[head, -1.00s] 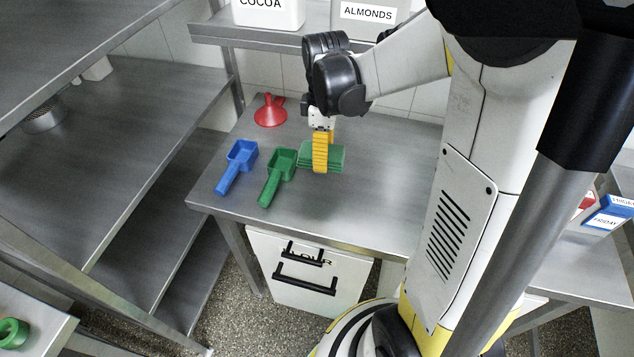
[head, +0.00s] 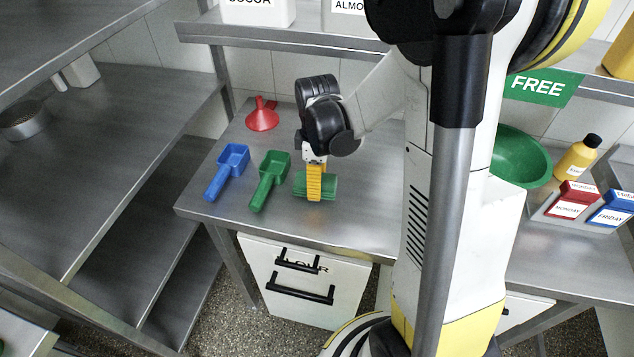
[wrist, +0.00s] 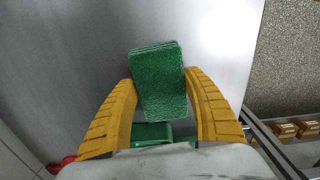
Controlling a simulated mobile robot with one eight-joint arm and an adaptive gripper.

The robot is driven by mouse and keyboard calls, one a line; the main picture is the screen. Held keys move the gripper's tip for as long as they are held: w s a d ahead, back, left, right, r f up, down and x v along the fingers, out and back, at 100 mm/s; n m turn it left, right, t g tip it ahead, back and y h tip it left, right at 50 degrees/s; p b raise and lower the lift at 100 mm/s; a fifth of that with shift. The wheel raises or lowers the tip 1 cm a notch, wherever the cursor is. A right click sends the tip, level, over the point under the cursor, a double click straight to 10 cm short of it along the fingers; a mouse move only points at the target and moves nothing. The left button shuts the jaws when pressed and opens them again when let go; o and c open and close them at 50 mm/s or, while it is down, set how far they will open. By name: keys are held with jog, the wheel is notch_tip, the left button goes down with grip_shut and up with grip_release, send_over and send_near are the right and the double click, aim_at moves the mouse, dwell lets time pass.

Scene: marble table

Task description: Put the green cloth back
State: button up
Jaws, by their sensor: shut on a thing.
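The green cloth (head: 330,187) is a folded, thick rectangular pad. My gripper (head: 314,185) has its yellow fingers shut on it, one on each side, over the metal table (head: 370,205). In the wrist view the cloth (wrist: 158,75) sits between the fingertips and extends beyond them. I cannot tell whether its underside touches the table. The cloth is just to the right of the green scoop (head: 268,180), with a small gap in the head view.
A blue scoop (head: 227,170) and a red funnel (head: 262,115) are on the table's left. A green bowl (head: 519,157), a yellow bottle (head: 577,160), and red (head: 571,200) and blue (head: 612,209) boxes stand at right. A shelf (head: 295,38) is behind. My arm hides the middle.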

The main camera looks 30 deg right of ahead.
jog(key=shift+f, duration=0.1)
jog(key=shift+f, duration=0.2)
jog(key=o, duration=1.3)
jog(key=shift+r, duration=0.15)
jog(key=r+p, duration=0.1)
jog(key=r, duration=0.2)
jog(key=r+p, duration=0.2)
jog(key=r, duration=0.2)
jog(key=r+p, duration=0.2)
jog(key=r, duration=0.1)
jog(key=shift+w+a+r, duration=0.2)
jog(key=shift+w+r, duration=0.05)
jog(key=shift+r, duration=0.15)
jog(key=s+a+r+m+t, duration=0.2)
jog(key=s+a+r+m, duration=0.1)
jog(key=s+a+r+m+t, duration=0.2)
jog(key=s+a+r+m, duration=0.1)
jog(key=s, duration=0.1)
jog(key=s+a+r+m+t, duration=0.3)
jog(key=s+m, duration=0.1)
jog(key=shift+a+r, duration=0.35)
jog(key=shift+r, duration=0.05)
